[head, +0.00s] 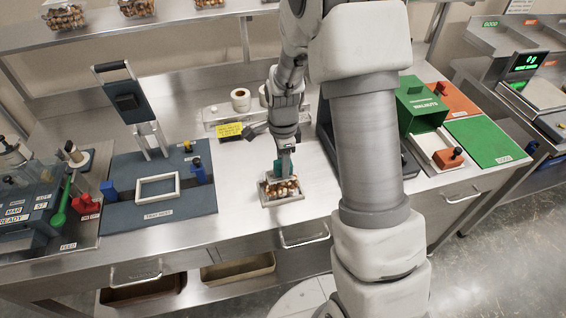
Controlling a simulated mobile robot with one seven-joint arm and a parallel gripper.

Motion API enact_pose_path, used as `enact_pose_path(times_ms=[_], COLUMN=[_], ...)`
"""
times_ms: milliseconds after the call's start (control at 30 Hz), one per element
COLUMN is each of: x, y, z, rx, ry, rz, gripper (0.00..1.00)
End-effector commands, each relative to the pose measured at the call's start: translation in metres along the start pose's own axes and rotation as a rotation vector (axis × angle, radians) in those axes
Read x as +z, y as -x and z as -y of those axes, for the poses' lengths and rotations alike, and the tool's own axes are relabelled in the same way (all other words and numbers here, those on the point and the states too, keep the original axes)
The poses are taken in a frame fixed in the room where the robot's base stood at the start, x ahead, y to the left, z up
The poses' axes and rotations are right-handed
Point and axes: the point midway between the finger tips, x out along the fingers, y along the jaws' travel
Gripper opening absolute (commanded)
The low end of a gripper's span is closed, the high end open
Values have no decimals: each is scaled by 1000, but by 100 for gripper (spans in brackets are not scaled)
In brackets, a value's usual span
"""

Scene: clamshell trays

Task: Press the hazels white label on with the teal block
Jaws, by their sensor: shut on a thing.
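My gripper (285,160) points down over the middle of the steel bench and is shut on the teal block (283,167). The block is right above the clear tray of hazels (268,202), which sits near the bench's front edge. From this view I cannot tell whether the block touches the tray. The white label is not clearly visible; the gripper and block cover part of the tray.
A dark tray nest (203,205) with a white frame and blue posts is to the left. A yellow note (229,130) and a white roll (240,99) are behind the gripper. A green walnuts box (421,104) and a green mat (485,142) are to the right.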

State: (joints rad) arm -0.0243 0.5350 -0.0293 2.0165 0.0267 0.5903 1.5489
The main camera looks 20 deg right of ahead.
Motion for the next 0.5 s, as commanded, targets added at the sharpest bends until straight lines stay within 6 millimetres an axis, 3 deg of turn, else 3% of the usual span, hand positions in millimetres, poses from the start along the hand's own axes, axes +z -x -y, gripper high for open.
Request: enact_pose_path(times_ms=[500], x=[0], y=[-6], z=[0], rx=[0], ry=[0], rz=[0], gripper=[0])
